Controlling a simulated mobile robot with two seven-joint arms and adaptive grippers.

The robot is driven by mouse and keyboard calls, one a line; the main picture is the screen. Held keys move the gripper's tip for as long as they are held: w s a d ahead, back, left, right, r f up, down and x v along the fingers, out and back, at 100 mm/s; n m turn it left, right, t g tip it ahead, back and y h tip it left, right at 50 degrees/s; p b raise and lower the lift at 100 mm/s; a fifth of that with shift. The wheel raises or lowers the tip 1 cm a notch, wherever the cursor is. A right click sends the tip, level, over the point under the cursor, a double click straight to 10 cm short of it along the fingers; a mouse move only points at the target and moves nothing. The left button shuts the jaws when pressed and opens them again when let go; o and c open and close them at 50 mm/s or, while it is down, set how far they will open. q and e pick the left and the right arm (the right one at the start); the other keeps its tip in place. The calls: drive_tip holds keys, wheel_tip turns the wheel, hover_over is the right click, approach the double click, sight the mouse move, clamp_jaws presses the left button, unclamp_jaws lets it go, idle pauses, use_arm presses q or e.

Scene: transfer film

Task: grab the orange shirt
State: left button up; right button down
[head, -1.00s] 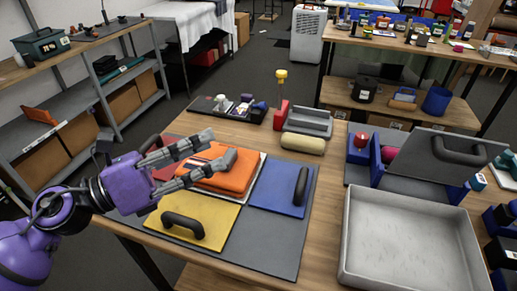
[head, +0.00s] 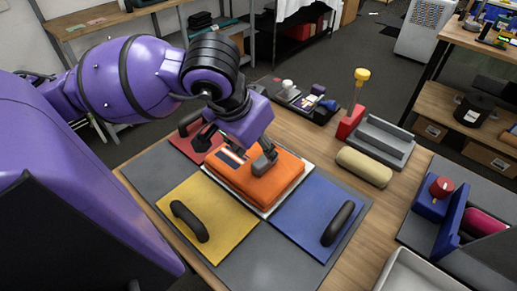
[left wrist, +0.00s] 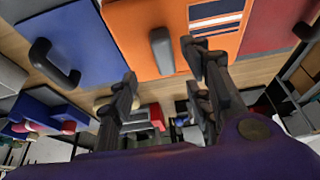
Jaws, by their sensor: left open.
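The orange shirt (head: 275,187) lies folded flat on a white-edged pad in the middle of the table, with a striped patch on top. A short grey bar (head: 264,162) rests on it. My left gripper (head: 238,150) is open just above the shirt's far side, with nothing between its fingers. In the left wrist view, the open left gripper (left wrist: 160,68) has its fingers apart on either side of the grey bar (left wrist: 162,50), and the orange shirt (left wrist: 125,25) fills the upper middle. I cannot tell whether the fingertips touch the cloth. My right gripper is not in view.
Panels with dark handles surround the shirt: yellow (head: 190,235), blue (head: 310,225) and red (head: 190,150). A beige roll (head: 364,167) and a grey tray (head: 385,140) lie to the right. A dark tray (head: 300,98) of small items is behind.

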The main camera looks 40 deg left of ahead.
sight(265, 158)
use_arm(q)
drive_tip(key=x, duration=0.5)
drive_tip(key=shift+a+p, duration=0.35)
drive_tip(key=shift+w+f, duration=0.2)
drive_tip(key=shift+f, duration=0.15)
drive_tip(key=shift+w+f, duration=0.1)
drive_tip(key=shift+f, duration=0.1)
drive_tip(key=c, duration=1)
clamp_jaws()
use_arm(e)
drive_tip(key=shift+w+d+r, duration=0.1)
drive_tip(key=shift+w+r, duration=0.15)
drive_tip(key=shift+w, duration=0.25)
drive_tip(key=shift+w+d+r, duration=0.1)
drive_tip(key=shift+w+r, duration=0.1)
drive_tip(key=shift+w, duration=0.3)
